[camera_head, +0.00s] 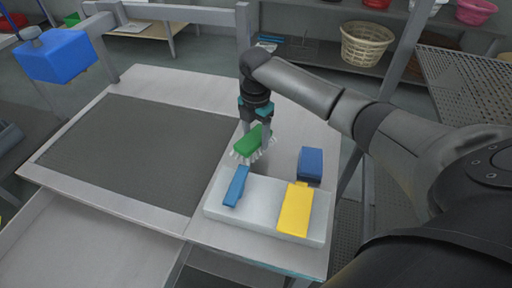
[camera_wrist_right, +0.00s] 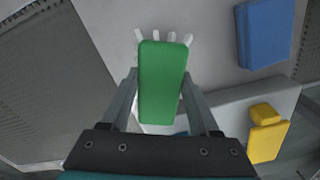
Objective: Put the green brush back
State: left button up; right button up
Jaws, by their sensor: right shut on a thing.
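The green brush (camera_head: 250,141), with white bristles facing down, is held in my right gripper (camera_head: 255,130) above the light metal counter, just behind the white tray (camera_head: 268,229). In the right wrist view the green brush (camera_wrist_right: 161,80) lies between the two fingers of my right gripper (camera_wrist_right: 160,100), which is shut on it. A blue brush-like item (camera_head: 236,187) lies at the left of the tray, and a yellow one (camera_head: 296,208) lies at its right. My left gripper is not in view.
A blue block (camera_head: 311,164) sits on the counter behind the tray's right end; it also shows in the right wrist view (camera_wrist_right: 265,32). A dark grey mesh panel (camera_head: 140,150) fills the counter's left. A wicker basket (camera_head: 367,45) stands on the back shelf.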

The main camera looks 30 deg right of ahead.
aim_at(256, 147)
notch_tip(256, 147, down, 4)
jog(key=shift+r+b, duration=0.2)
jog(key=shift+b, duration=0.2)
jog(key=shift+f, duration=0.35)
jog(key=shift+f, duration=0.1)
jog(key=o, duration=1.3)
notch_tip(256, 147, up, 12)
jog(key=shift+r+p, duration=0.2)
jog(key=shift+p, duration=1)
